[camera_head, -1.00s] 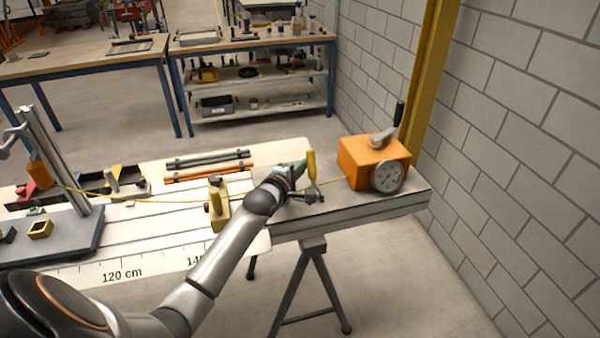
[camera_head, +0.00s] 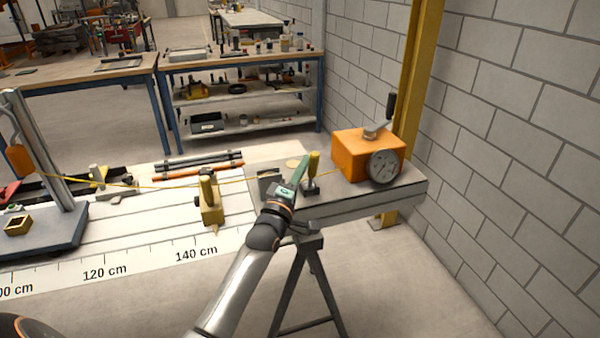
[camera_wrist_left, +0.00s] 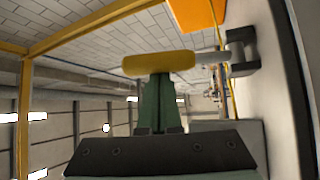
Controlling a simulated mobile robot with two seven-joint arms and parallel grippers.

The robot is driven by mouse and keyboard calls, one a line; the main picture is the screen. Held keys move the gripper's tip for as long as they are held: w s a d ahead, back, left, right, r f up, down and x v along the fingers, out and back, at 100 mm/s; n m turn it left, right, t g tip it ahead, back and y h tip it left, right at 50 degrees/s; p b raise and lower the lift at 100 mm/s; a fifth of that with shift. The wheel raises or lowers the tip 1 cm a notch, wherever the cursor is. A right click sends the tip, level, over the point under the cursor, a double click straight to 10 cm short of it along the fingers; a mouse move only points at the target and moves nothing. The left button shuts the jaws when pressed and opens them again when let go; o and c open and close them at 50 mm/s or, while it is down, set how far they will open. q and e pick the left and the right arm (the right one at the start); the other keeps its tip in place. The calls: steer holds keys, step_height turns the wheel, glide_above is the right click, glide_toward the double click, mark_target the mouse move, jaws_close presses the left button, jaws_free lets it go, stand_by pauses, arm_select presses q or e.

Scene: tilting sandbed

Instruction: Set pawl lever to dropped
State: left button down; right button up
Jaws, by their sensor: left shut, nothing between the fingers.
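A lever with an upright yellow handle (camera_head: 314,163) stands on a small dark bracket on the grey end plate of the bench. I take it as the pawl lever. In the left wrist view the yellow handle (camera_wrist_left: 150,64) lies across my fingertips, on a grey rod running to a dark bracket (camera_wrist_left: 242,52). My left gripper (camera_head: 303,160) has green fingers, shut and empty, just left of the handle. In the left wrist view the shut fingertips (camera_wrist_left: 159,78) are right at the handle; I cannot tell whether they touch. My right gripper is out of view.
A thin yellow cord runs left past a yellow post (camera_head: 210,198). Dark and orange rods (camera_head: 199,172) lie behind. A block wall closes the right side.

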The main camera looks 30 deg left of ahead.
arm_select(q)
steer(key=shift+s+d+f+m+b, duration=0.1)
steer(key=shift+d+f+m+b, duration=0.2)
steer(key=shift+d+f+m, duration=0.1)
steer(key=shift+s+d+r+m+t+h+b, duration=0.1)
steer(key=shift+s+d+m+t+h+b, duration=0.2)
steer(key=shift+m+t+b, duration=0.3)
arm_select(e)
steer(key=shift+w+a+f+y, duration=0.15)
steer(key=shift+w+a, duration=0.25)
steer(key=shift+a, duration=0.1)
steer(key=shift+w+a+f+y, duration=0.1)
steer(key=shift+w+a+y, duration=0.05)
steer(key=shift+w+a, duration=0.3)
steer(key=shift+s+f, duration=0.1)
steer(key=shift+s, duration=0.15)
